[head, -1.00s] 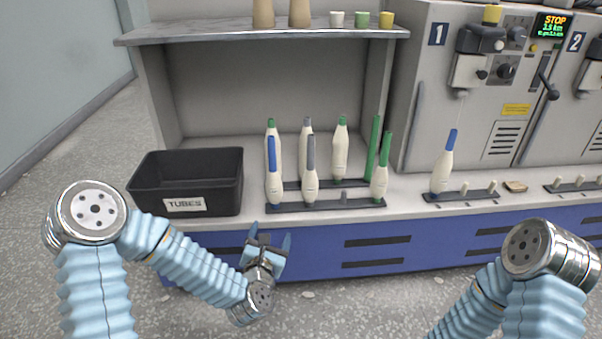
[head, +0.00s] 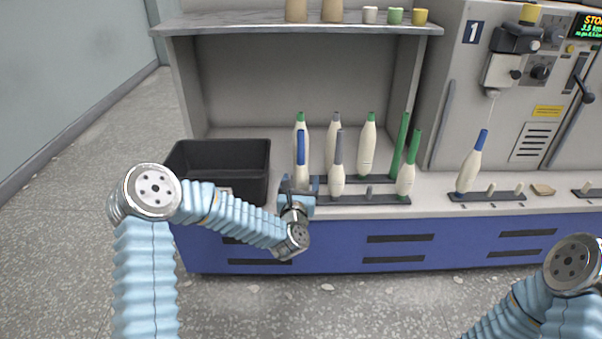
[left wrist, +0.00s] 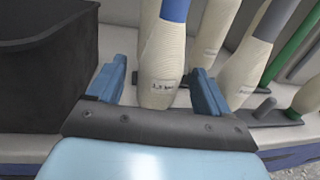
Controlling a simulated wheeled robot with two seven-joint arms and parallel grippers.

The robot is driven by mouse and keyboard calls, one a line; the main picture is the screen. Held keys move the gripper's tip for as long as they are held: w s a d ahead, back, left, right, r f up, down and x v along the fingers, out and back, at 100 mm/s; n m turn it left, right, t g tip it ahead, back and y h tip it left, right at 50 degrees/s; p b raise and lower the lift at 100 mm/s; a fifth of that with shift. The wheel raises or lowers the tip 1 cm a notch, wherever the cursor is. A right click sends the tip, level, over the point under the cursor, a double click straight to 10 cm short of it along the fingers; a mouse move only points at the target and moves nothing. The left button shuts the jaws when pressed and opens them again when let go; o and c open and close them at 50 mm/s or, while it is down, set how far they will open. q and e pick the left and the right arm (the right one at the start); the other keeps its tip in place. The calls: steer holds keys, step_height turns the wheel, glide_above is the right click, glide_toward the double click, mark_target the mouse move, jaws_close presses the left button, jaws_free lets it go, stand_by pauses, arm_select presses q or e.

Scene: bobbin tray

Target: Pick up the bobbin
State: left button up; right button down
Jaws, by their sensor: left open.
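The bobbin with a blue tube top (head: 301,148) stands upright at the left end of the front row. It also shows in the left wrist view, cream-wound with a small label (left wrist: 163,55). My left gripper (head: 300,183) is open at its lower part. In the left wrist view the two blue fingers (left wrist: 158,76) stand apart, one on each side of this bobbin. Its foot is hidden by the gripper. Other bobbins stand close by: a grey-topped one (head: 337,178) to its right and a green-topped one (head: 300,118) behind. My right gripper is out of view.
A black tubes box (head: 218,148) stands just left of the gripper. The front peg rail (head: 388,200) has a bare peg. Another blue-topped bobbin (head: 470,168) leans on a machine rail. A shelf (head: 230,24) hangs above.

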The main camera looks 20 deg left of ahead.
arm_select(q)
steer(key=shift+w+a, duration=0.15)
steer(key=shift+w, duration=0.85)
steer(key=shift+c, duration=0.5)
steer(key=shift+r, duration=0.1)
steer(key=c, duration=1)
